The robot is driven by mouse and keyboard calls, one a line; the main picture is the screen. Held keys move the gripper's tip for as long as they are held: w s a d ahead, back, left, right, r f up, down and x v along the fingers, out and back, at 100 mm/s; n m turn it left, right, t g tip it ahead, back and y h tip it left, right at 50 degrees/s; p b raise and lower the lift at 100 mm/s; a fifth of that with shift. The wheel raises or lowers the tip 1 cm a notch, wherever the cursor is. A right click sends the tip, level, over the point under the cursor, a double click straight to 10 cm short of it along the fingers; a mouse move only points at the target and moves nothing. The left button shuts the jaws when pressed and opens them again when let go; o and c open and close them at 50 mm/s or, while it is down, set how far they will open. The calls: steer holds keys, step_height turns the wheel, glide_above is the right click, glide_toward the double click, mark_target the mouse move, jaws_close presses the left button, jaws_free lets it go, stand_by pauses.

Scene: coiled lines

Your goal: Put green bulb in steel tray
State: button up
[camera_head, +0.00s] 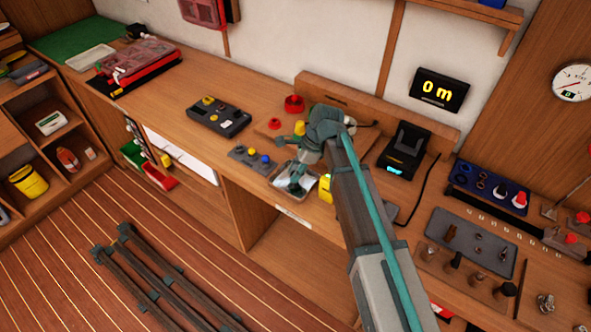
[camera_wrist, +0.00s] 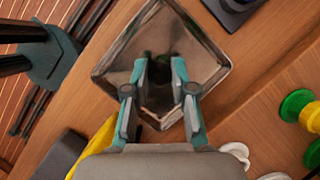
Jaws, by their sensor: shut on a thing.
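The steel tray (camera_wrist: 204,48) is a shiny square dish directly below my gripper (camera_wrist: 160,78) in the wrist view. In the head view the tray (camera_head: 284,203) sits at the bench's front edge, with my gripper (camera_head: 296,183) over it. My fingers are shut on a small dark green thing, which I take as the green bulb (camera_wrist: 158,68); it is mostly hidden between the fingertips. I cannot tell whether it touches the tray floor. The bulb cannot be made out in the head view.
A plate with blue and yellow knobs (camera_head: 252,157) is left of the tray. A yellow container (camera_head: 325,188) stands close on its right. Green round parts (camera_wrist: 299,105) lie to the right in the wrist view. A black control box (camera_head: 219,117) is farther left.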

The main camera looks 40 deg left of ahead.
steer(key=shift+f, duration=0.1)
steer(key=o, duration=0.8)
steer(key=shift+c, duration=0.2)
steer(key=b+v, duration=0.3)
steer(key=v, duration=0.9)
steer(key=shift+b, duration=0.4)
steer(key=shift+s, duration=0.1)
